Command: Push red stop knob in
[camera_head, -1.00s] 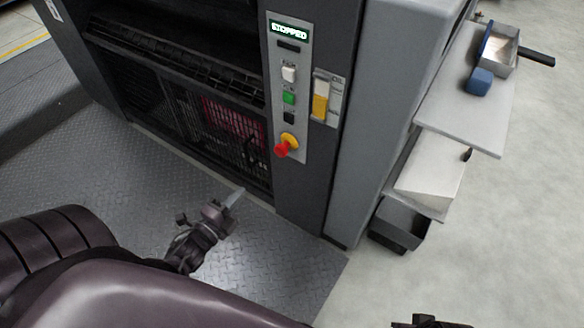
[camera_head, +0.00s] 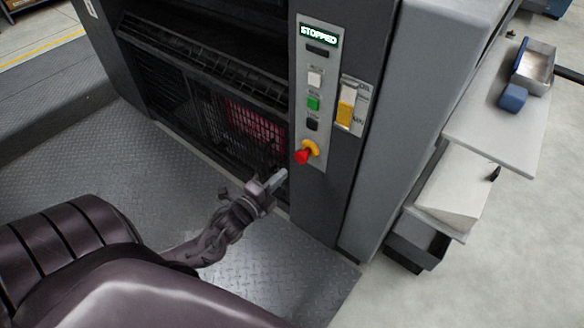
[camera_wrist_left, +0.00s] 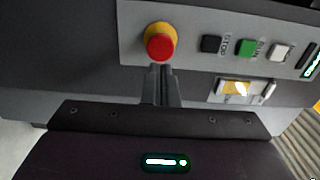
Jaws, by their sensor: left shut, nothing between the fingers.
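The red stop knob (camera_head: 302,156) sits on a yellow collar (camera_head: 312,147) low on the grey control panel (camera_head: 318,52). In the left wrist view the red knob (camera_wrist_left: 160,46) faces the camera, just beyond the fingertips. My left gripper (camera_head: 280,176) is shut and empty, a little below and left of the knob in the head view. In the left wrist view its closed fingers (camera_wrist_left: 161,72) point at the knob's lower edge; I cannot tell whether they touch it. The display (camera_head: 319,35) above reads STOPPED. My right gripper is not in view.
White (camera_head: 315,78), green (camera_head: 313,103) and black (camera_head: 312,124) buttons sit above the knob. A yellow-and-white switch plate (camera_head: 347,112) is to their right. Side shelves (camera_head: 497,130) hold a tray and a blue block. The tread-plate floor (camera_head: 150,190) is clear.

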